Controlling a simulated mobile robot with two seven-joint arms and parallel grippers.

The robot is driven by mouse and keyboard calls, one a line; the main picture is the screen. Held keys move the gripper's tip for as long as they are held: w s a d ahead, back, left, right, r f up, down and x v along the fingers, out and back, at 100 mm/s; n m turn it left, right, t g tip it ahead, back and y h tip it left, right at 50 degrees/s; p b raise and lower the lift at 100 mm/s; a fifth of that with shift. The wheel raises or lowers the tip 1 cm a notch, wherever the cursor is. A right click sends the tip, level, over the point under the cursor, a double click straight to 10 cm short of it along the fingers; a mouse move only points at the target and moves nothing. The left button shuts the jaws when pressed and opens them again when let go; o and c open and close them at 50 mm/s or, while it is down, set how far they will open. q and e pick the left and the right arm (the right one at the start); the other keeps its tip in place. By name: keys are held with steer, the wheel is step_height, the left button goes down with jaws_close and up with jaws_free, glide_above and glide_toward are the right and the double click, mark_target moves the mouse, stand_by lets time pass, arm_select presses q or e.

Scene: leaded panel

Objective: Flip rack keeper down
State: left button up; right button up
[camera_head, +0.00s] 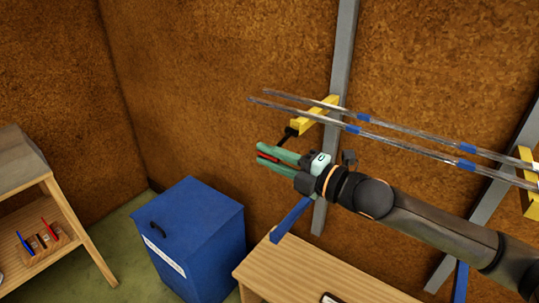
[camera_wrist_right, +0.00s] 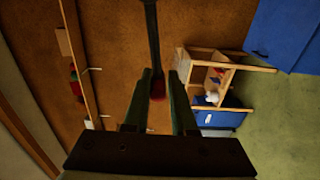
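The rack keeper (camera_head: 290,133) is a dark bar at the front end of the yellow rack arm (camera_head: 317,115). It slants down toward my right gripper (camera_head: 262,152). In the right wrist view the keeper's dark bar (camera_wrist_right: 152,35) comes from the top and ends in a reddish tip between the fingers of my right gripper (camera_wrist_right: 159,75). The green fingers stand apart on both sides of it, and a narrow gap seems to show; firm contact is not visible. My left gripper is out of view.
Long clear rods with blue bands (camera_head: 400,134) lie across the yellow arms, just above my right arm. A wooden table (camera_head: 300,270) and a blue bin (camera_head: 200,235) stand below. A wooden shelf (camera_head: 30,170) is at the left.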

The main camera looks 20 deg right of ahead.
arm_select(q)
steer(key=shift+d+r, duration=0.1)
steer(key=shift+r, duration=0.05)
arm_select(e)
steer(key=o, duration=0.4)
steer(key=shift+c, duration=0.2)
steer(key=shift+s+d, duration=0.1)
arm_select(q)
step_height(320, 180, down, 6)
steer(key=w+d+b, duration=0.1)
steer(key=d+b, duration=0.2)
steer(key=b, duration=0.6)
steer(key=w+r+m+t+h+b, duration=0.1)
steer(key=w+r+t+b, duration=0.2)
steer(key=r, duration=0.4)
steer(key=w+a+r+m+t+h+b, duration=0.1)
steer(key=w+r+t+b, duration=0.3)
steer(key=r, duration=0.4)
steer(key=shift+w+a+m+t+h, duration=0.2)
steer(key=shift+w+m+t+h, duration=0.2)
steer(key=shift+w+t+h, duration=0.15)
arm_select(e)
steer(key=v, duration=1.2)
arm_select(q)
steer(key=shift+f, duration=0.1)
arm_select(e)
steer(key=shift+s+d, duration=0.1)
